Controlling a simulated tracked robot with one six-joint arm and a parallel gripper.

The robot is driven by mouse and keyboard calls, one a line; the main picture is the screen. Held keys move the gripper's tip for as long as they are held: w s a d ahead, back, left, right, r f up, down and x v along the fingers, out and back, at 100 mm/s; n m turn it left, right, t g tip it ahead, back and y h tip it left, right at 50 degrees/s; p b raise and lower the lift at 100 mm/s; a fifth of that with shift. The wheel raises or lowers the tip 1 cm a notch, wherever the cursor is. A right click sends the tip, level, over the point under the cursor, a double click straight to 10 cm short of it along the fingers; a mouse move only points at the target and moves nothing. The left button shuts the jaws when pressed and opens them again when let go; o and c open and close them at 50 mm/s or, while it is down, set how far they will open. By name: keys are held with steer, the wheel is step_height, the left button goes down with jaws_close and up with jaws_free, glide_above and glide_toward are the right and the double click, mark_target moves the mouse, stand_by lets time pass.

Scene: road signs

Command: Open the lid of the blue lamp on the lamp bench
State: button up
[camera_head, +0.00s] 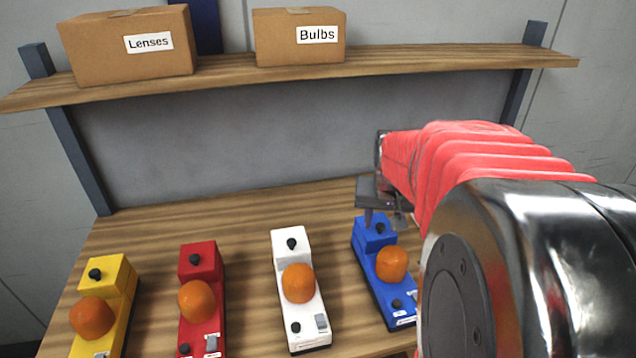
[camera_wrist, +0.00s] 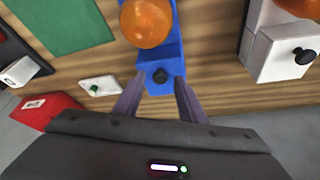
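The blue lamp (camera_head: 369,262) stands at the right of the bench, with an orange dome (camera_head: 391,263) and a block with a black knob (camera_head: 379,228) at its far end. My gripper (camera_head: 383,214) hangs over that far end. In the wrist view my gripper (camera_wrist: 158,88) is open, its two fingers spread to either side of the blue block (camera_wrist: 160,55). The black knob (camera_wrist: 160,76) shows between and just ahead of the fingertips. I cannot tell whether the fingers touch anything. My arm hides the bench to the lamp's right in the head view.
White (camera_head: 288,245), red (camera_head: 201,262) and yellow (camera_head: 107,274) lamps stand in a row to the left on the wooden bench (camera_head: 240,210). A shelf (camera_head: 225,78) above holds boxes marked Lenses (camera_head: 125,45) and Bulbs (camera_head: 298,37). Bare bench lies behind the lamps.

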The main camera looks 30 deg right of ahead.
steer(key=shift+c, duration=0.2)
jaws_close()
